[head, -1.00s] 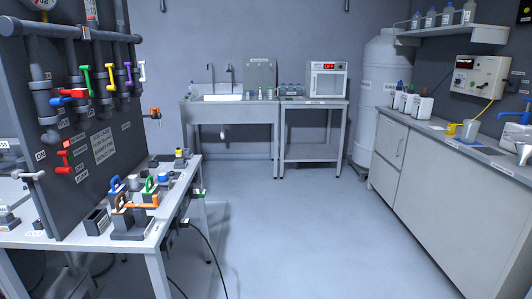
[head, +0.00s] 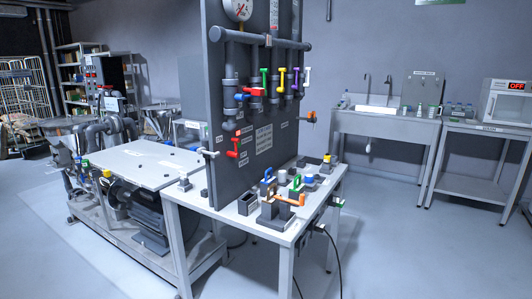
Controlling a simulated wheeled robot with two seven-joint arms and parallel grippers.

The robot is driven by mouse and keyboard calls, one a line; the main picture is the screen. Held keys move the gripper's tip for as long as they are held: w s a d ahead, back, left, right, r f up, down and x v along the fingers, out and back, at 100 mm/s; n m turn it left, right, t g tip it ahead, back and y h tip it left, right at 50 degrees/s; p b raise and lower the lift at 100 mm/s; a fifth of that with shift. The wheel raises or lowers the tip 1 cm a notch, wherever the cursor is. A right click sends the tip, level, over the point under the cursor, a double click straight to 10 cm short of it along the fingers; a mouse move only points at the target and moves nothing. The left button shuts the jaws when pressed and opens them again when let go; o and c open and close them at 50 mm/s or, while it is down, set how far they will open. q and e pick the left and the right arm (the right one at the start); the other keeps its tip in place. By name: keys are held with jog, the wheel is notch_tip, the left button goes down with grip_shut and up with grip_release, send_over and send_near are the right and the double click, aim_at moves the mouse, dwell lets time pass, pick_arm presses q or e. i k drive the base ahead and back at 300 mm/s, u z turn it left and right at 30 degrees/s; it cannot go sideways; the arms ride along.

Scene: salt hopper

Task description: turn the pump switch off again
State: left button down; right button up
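I cannot make out for certain which part is the pump switch, or its position. A dark box (head: 108,72) with small red parts beside it stands above the pipework at the left. Below it is a skid with a pale flat top (head: 142,160) and a dark motor (head: 147,208) underneath. A cone-shaped metal hopper (head: 62,132) is at the far left, partly behind pipes. Neither of my grippers shows in the head view.
A grey valve panel (head: 228,165) with coloured handles stands on a white table (head: 192,203) holding small fixtures. A cable hangs at the table's right. A sink bench (head: 385,125) and shelves (head: 68,75) are at the back. Floor is open in front and right.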

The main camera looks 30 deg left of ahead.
aim_at(235, 155)
jog(key=u, duration=1.1)
jog(key=k, duration=0.6)
jog(key=z, duration=0.8)
jog(key=i, duration=2.4)
jog(key=u, duration=1)
